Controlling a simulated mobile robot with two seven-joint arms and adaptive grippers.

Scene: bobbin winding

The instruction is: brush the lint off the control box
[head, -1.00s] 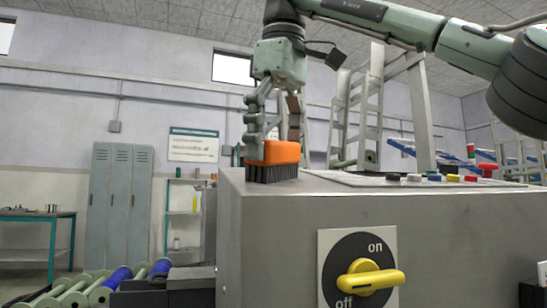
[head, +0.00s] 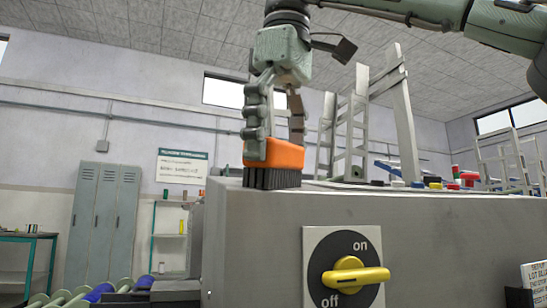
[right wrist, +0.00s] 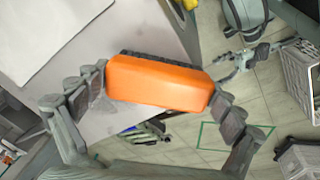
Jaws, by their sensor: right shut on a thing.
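The control box (head: 255,235) is a large grey metal box with a yellow on/off knob (head: 350,275) on its front. My right gripper (head: 274,135) is shut on the orange back of a brush (head: 286,154). The brush's dark bristles point down at the box's top, near its left end; exact contact is hard to tell. In the right wrist view the orange brush (right wrist: 158,83) sits between both fingers, hiding most of its bristles and what lies under it. No lint can be made out. What looks like my left gripper (right wrist: 245,62) shows small in that view; its opening is unclear.
A white ladder-like frame (head: 345,135) stands behind. Rollers with blue bobbins (head: 98,292) lie at lower left. Grey lockers (head: 105,215) and a green-framed table (head: 30,255) stand farther back.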

